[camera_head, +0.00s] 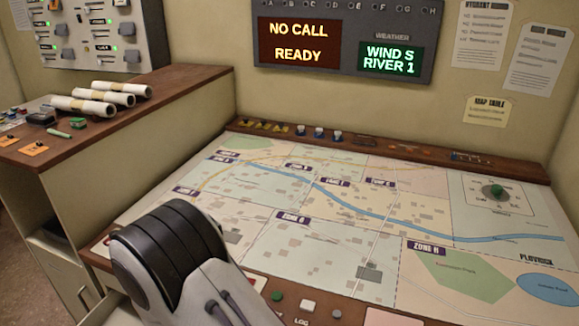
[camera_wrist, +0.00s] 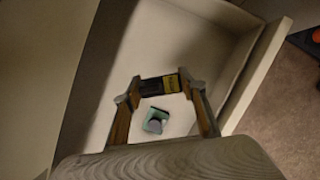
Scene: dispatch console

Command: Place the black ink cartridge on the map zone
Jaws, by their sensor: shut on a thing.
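In the wrist view, my gripper (camera_wrist: 160,86) is shut on a small black cartridge (camera_wrist: 153,85) with a yellow label at its right end. The cartridge spans between the two fingertips, above the floor of an open pale drawer (camera_wrist: 215,42). How far it is above the drawer floor is hard to tell. In the head view, the map (camera_head: 330,258) covers the sloped console top, with several labelled zones, a blue river and a green patch. Neither my gripper nor the cartridge shows in the head view, where my arm fills the lower left.
A small green and grey object (camera_wrist: 156,121) lies in the drawer. The drawer walls stand close around my gripper. White rolls (camera_head: 103,92) and small items lie on the left side counter. Knobs and buttons line the map's edges; the map surface looks mostly clear.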

